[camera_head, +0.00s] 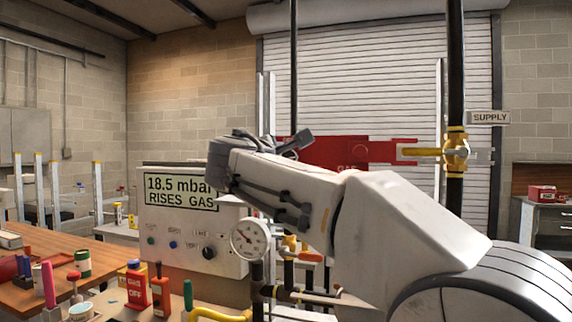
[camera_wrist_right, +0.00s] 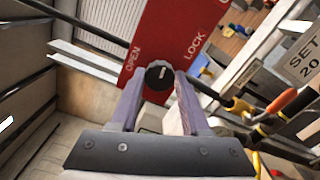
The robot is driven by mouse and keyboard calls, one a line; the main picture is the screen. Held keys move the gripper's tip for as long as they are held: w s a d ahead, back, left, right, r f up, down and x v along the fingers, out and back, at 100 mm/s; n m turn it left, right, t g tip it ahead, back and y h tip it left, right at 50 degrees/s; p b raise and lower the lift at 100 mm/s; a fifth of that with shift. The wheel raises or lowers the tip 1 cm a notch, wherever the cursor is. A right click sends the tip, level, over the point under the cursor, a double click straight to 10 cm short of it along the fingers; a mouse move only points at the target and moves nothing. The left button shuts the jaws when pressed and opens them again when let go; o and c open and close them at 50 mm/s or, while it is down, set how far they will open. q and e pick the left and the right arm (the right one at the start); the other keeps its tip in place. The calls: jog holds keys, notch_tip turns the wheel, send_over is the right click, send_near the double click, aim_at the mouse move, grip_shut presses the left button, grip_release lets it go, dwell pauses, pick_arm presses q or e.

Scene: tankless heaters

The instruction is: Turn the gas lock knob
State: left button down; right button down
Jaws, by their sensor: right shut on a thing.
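The gas lock knob (camera_wrist_right: 159,73) is a small black round knob with a short white mark on its face. It sits at the edge of a red plate (camera_wrist_right: 178,32) lettered OPEN and LOCK in the right wrist view. My right gripper (camera_wrist_right: 160,86) is shut on the knob, with one finger on each side. In the head view my right gripper (camera_head: 280,141) is in front of the left part of the red plate (camera_head: 345,151), and the knob is hidden there. My left gripper is not in view.
A white control box with a display (camera_head: 181,192) reading 18.5 mbar stands at the left. A pressure gauge (camera_head: 250,238) and pipes are below my right arm. A yellow-handled valve (camera_head: 455,151) on a black supply pipe is at the right. A workbench with bottles is at lower left.

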dwell(0.4)
jog(key=shift+c, duration=1.9)
grip_release()
jog(key=b+v, duration=0.2)
jog(key=v, duration=0.8)
jog(key=shift+s, duration=0.25)
jog(key=shift+a, duration=0.1)
jog(key=s+d+f+m+g+y+p, duration=0.1)
jog(key=s+d+f+g+y+p, duration=0.2)
jog(key=f, duration=0.7)
jog(key=s+f+m+g+p, duration=0.1)
jog(key=s+f+g+p, duration=0.3)
jog(key=f, duration=0.6)
jog(key=s+d+f+m+g+y+p, duration=0.1)
jog(key=s+f+m+g, duration=0.3)
jog(key=s+f, duration=0.4)
jog(key=s+d+f+m+g+y+p, duration=0.2)
jog(key=s+d+f+m+g, duration=0.2)
jog(key=s+f, duration=0.4)
jog(key=s+m+g, duration=0.1)
jog(key=s+g, duration=0.1)
jog(key=s, duration=0.3)
jog(key=shift+y+p, duration=0.3)
